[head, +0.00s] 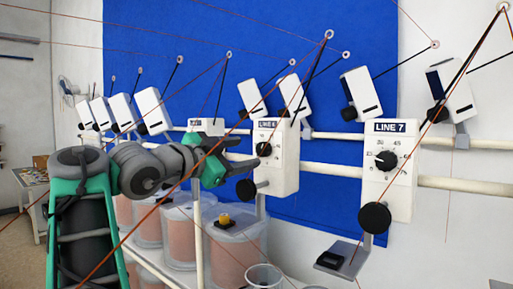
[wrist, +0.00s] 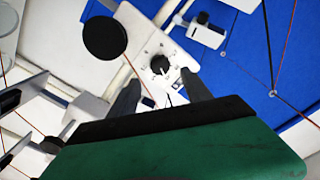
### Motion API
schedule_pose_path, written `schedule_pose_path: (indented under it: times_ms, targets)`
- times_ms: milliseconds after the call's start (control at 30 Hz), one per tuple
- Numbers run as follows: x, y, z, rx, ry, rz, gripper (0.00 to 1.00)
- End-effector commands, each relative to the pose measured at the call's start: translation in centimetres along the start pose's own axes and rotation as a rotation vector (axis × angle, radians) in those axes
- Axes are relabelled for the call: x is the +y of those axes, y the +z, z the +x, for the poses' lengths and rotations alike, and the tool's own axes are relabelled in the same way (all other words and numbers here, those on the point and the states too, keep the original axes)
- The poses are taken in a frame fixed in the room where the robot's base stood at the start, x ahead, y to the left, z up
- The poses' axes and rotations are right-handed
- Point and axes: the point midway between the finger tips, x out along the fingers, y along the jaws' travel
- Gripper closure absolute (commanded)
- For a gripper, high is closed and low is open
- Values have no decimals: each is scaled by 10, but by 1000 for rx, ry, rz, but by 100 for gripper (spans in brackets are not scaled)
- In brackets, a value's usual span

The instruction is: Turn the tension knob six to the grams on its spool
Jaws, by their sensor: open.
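The white LINE 6 box (head: 283,168) hangs on the rail in the middle of the head view. Its black tension knob (head: 264,149) has a dial around it whose numbers are too small to read. In the wrist view the knob (wrist: 160,64) shows on the box face (wrist: 150,45), ahead of my fingers. My gripper (head: 228,158) is just left of the box. Its two dark fingers (wrist: 160,95) are spread either side of the knob's direction, with nothing between them. Peach spools in clear tubs (head: 238,250) stand below; no grams figure is readable.
The LINE 7 box (head: 390,185) with its own knob stands to the right. A black disc (head: 246,190) sticks out below the LINE 6 knob. Thin orange threads cross the space before my arm. A clear cup (head: 264,277) stands at the shelf front.

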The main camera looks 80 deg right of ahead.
Motion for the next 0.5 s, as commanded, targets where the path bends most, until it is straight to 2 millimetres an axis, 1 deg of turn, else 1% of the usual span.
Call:
schedule_pose_path:
  times_ms: [100,233,367,500]
  targets:
    - [0,-3,25,1,5,-3,43]
    - [-1,-2,48,-1,2,-3,43]
    - [0,0,60,-4,0,-3,43]
    - [0,2,63,-7,-3,-2,43]
